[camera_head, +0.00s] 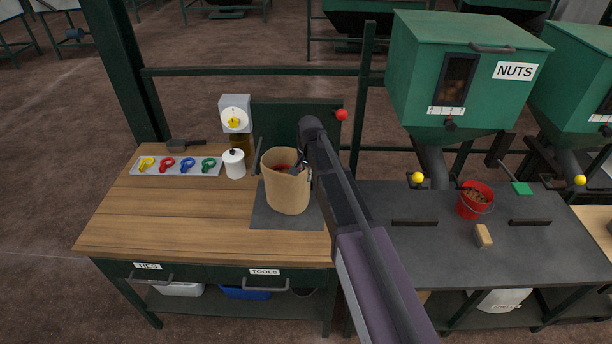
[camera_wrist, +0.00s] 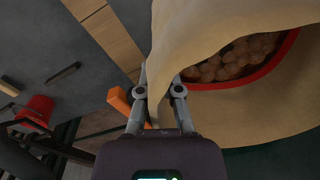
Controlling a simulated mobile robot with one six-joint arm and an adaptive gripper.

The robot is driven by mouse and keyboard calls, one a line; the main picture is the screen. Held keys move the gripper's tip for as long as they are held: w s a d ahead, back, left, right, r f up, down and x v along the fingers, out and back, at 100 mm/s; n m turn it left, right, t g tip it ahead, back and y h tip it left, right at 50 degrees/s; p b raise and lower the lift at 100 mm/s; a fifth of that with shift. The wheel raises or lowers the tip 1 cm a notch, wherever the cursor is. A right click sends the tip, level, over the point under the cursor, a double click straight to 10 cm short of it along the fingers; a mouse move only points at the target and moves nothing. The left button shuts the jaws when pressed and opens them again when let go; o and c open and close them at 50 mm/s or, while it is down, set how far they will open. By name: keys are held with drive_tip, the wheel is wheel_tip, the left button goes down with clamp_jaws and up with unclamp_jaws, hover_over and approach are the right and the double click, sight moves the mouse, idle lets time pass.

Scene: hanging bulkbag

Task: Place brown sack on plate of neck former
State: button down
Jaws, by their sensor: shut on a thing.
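The brown sack (camera_head: 288,192) is upright and open-topped, over the dark grey plate (camera_head: 262,221) of the neck former. I cannot tell whether its bottom touches the plate. My gripper (camera_head: 303,166) is at the sack's upper right rim. In the wrist view my gripper (camera_wrist: 160,95) is shut on the edge of the sack (camera_wrist: 185,35). Inside the sack are round brown nuts (camera_wrist: 240,58) bordered by a red rim (camera_wrist: 285,50). My arm hides part of the neck former's right side.
A white lidded pot (camera_head: 234,163), a grey dispenser (camera_head: 235,114) and a tray of coloured ties (camera_head: 177,166) stand left of the sack. A red bucket (camera_head: 474,201) and a brush (camera_head: 483,235) are on the right bench. The wooden top's front left is clear.

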drive_tip(key=c, duration=0.8)
unclamp_jaws()
drive_tip(key=shift+r, duration=0.1)
wheel_tip(320, 180, up, 12)
drive_tip(key=p, duration=1.2)
drive_tip(key=shift+s+d, duration=0.2)
drive_tip(key=shift+d, duration=0.1)
drive_tip(key=s+d+n, duration=0.2)
drive_tip(key=s+d, duration=0.5)
drive_tip(key=s, duration=0.4)
drive_tip(key=s+d+n, duration=0.2)
drive_tip(key=s+d, duration=0.6)
drive_tip(key=s, duration=0.3)
drive_tip(key=shift+s+d+n+h, duration=0.25)
drive_tip(key=shift+n+h, duration=0.05)
drive_tip(key=shift+n, duration=0.1)
